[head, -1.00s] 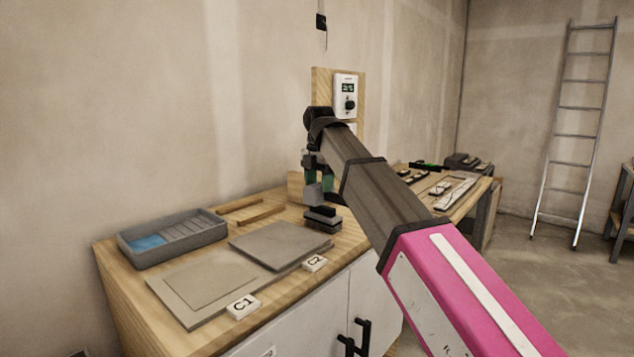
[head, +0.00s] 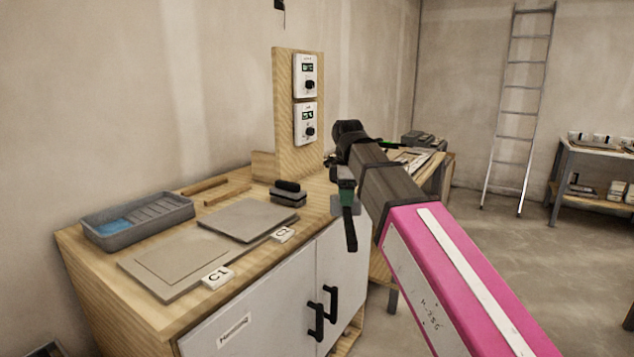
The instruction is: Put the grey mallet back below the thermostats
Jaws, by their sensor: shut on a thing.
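Two white thermostats, the upper one (head: 305,76) and the lower one (head: 306,123), are mounted on an upright wooden panel (head: 284,110) at the back of the workbench. A dark, handle-like part of the mallet hangs down below the fingers, past the bench edge. Grey shows beside the fingers, but my gripper and arm hide much of the mallet.
The wooden bench top (head: 240,195) carries a grey tray (head: 138,218), wooden strips, grey tiles (head: 248,220) marked C1 and C2, and a black-and-grey block (head: 288,193). The bench front has white doors with black handles. Another table stands behind my arm; a ladder (head: 517,110) leans at right.

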